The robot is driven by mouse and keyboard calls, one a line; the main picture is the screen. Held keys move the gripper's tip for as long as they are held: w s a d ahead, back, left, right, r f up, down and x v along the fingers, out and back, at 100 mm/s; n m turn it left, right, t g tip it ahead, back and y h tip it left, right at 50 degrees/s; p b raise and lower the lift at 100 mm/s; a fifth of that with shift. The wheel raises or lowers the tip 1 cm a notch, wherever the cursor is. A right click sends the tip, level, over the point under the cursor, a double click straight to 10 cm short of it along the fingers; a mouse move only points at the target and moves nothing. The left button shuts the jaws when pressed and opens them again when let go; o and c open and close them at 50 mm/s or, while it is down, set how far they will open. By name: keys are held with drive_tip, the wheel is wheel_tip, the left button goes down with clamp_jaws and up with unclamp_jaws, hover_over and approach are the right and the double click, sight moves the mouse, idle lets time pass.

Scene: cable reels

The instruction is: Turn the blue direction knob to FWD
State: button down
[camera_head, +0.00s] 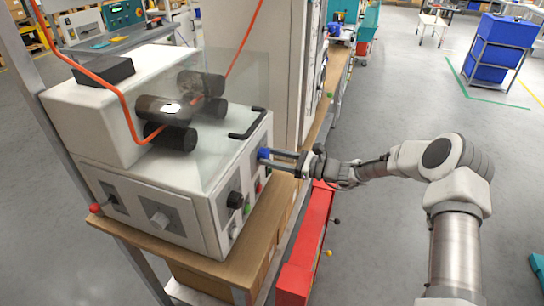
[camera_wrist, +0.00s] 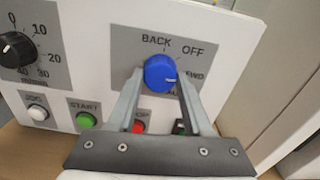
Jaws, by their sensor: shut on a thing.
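The blue direction knob (camera_wrist: 159,72) is on a grey label plate on the machine's white front panel. It also shows in the head view (camera_head: 263,153). Around it I read BACK, OFF and FWD; a label below FWD is partly hidden by a finger. The knob's pale mark is on its right side, pointing roughly toward FWD. My gripper (camera_wrist: 158,84) has one finger on each side of the knob and is shut on it. In the head view my gripper (camera_head: 281,160) reaches the panel from the right.
A black numbered dial (camera_wrist: 16,48) is left of the knob. Below are a white JOG button (camera_wrist: 39,113), a green START button (camera_wrist: 86,119) and a red button (camera_wrist: 138,127), partly hidden. A red cabinet (camera_head: 305,240) stands below my arm. Open floor lies to the right.

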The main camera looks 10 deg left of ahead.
drive_tip(key=shift+m, duration=0.5)
drive_tip(key=shift+c, duration=1.6)
unclamp_jaws()
drive_tip(key=s+d+b, duration=0.1)
drive_tip(key=s+d, duration=0.1)
drive_tip(key=d, duration=1.5)
drive_tip(key=shift+s+d, duration=0.15)
drive_tip(key=shift+s, duration=0.05)
drive_tip(key=shift+r, duration=0.1)
